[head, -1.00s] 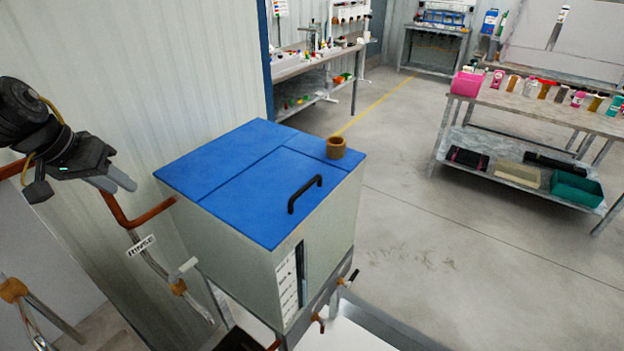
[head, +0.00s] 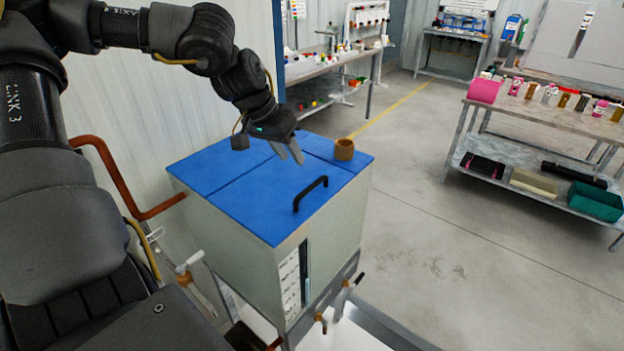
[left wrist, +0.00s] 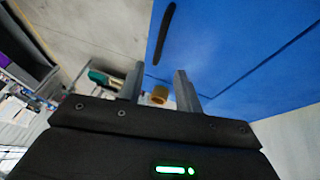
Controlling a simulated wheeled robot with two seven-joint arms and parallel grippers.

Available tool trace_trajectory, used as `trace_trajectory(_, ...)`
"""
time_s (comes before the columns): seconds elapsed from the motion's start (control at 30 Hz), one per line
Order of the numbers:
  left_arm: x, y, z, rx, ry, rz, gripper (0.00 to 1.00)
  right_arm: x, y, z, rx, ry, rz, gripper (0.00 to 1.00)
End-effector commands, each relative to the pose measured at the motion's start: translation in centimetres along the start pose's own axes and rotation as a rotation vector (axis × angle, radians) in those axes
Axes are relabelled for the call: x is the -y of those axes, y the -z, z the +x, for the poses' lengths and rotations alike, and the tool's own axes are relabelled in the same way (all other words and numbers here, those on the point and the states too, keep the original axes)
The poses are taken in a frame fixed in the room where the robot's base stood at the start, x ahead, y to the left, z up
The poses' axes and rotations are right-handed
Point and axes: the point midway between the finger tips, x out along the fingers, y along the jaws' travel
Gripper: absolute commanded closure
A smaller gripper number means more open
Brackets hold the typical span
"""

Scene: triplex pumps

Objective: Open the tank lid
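The tank (head: 255,223) is a pale box with a blue lid (head: 248,205) lying flat and closed on top. A black handle (head: 311,193) stands on the lid near its front right edge; it also shows in the left wrist view (left wrist: 164,35). A brown ring-like piece (head: 344,149) sits at the lid's back right corner, and shows between my fingers in the left wrist view (left wrist: 159,95). My left gripper (head: 290,154) is above the back of the lid, apart from the handle. Its fingers are spread and empty. My right gripper is out of view.
Copper pipes (head: 125,182) run along the wall left of the tank. A bench (head: 545,115) with bottles stands at the right, and another bench (head: 325,64) stands behind the tank. The floor (head: 440,220) right of the tank is open.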

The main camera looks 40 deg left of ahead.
Motion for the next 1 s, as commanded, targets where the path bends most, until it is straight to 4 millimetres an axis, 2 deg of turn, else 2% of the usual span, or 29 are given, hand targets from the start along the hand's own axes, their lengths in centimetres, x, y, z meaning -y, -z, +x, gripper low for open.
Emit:
trace_trajectory(0.5, -0.1, 0.0, 8.0, 0.005, 0.001, 0.0, 0.66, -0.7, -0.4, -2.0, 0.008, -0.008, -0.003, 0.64)
trace_trajectory(0.7, -0.1, 0.0, 9.6, 0.002, -0.001, 0.001, 0.66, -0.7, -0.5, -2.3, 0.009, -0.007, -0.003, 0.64)
trace_trajectory(1.0, -0.1, 0.0, 10.0, 0.001, -0.001, 0.001, 0.66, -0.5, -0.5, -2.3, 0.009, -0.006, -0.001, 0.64)
